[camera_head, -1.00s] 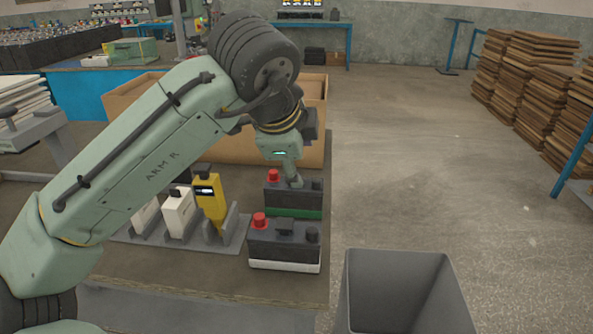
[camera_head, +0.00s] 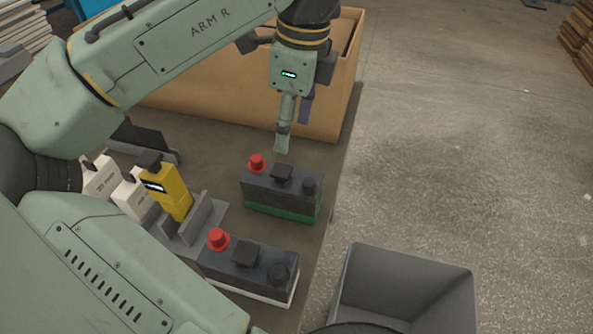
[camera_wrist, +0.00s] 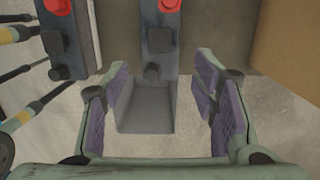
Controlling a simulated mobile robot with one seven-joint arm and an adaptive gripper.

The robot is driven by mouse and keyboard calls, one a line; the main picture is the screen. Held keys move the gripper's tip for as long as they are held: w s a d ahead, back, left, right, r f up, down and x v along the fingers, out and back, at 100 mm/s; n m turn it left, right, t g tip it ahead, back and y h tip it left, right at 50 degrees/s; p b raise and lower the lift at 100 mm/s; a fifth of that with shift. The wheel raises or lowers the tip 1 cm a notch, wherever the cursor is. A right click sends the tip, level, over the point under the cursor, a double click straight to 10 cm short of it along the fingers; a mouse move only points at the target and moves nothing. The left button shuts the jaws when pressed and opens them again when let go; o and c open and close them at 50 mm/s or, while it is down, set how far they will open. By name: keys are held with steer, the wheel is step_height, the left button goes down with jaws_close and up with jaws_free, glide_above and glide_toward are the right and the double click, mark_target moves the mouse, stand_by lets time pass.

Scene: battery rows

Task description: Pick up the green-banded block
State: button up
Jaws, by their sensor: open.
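The green-banded block (camera_head: 281,191) is a dark block with a green stripe along its base, a red terminal, a black terminal and a dark handle on top. It stands upright near the table's right edge. My gripper (camera_head: 283,140) is open above and just behind it, fingers pointing down and apart from it. In the wrist view a dark block with a red terminal (camera_wrist: 159,40) lies ahead, between the lines of my open, purple-padded fingers (camera_wrist: 165,100); its band does not show there. Nothing is between the fingers.
A white-banded block (camera_head: 248,268) stands just in front. A yellow tool (camera_head: 169,192) and white units (camera_head: 133,199) sit in a grey rack at left. A cardboard box (camera_head: 215,85) stands behind. A grey bin (camera_head: 405,290) is at lower right, beyond the table edge.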

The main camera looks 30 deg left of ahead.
glide_above(282, 169)
steer(key=d, duration=0.1)
step_height(282, 169, down, 5)
steer(key=shift+r, duration=0.2)
steer(key=shift+a+f+p, duration=0.25)
steer(key=shift+f+p, duration=0.15)
steer(key=shift+f, duration=1.05)
steer(key=shift+a+f+p, duration=0.2)
steer(key=shift+f+p, duration=0.15)
steer(key=shift+f, duration=1.1)
steer(key=shift+c, duration=0.5)
jaws_close()
steer(key=shift+r, duration=0.1)
